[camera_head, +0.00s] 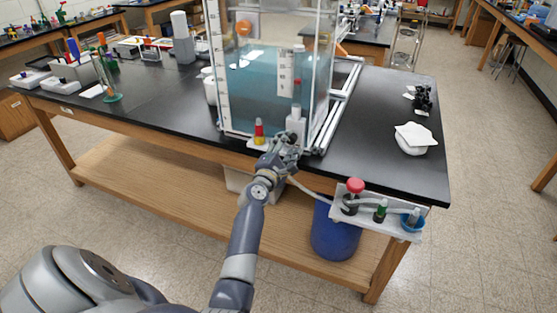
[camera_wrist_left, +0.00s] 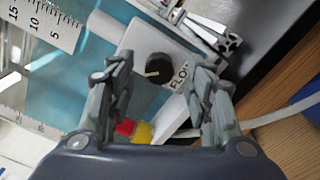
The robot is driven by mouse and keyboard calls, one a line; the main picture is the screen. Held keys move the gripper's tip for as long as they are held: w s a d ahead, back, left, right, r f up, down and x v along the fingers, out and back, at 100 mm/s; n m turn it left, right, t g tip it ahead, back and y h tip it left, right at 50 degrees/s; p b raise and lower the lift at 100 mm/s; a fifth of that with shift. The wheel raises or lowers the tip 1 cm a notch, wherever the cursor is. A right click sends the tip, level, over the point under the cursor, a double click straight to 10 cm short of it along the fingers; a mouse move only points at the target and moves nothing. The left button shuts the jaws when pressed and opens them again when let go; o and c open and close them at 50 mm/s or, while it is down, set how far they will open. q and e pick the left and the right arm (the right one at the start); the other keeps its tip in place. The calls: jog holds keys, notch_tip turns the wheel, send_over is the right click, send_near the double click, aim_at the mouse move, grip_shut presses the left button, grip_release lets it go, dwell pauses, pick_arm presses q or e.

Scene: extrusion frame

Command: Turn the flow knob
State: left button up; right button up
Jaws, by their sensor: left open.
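The flow knob (camera_wrist_left: 159,68) is black and round with a light pointer line. It sits on a white block (camera_wrist_left: 185,50) marked with lettering that starts "FLO", partly covered by a finger. In the head view the white block (camera_head: 296,124) stands at the tank's front right corner. My left gripper (camera_wrist_left: 160,82) is open, with its fingers on either side of the knob in the wrist view. I cannot tell whether they touch it. In the head view the left gripper (camera_head: 286,148) is at the table's front edge, just below the block. My right gripper is not in view.
A clear tank (camera_head: 262,85) holding blue water stands on the black table (camera_head: 370,135). A red and yellow part (camera_head: 259,131) is beside the gripper. A side shelf (camera_head: 345,215) with a red-topped item projects at right. A blue bin (camera_head: 335,235) stands below.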

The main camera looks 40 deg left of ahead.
pick_arm(q)
jog(key=v, duration=1)
jog(key=shift+w+a, duration=0.1)
dwell(6.9)
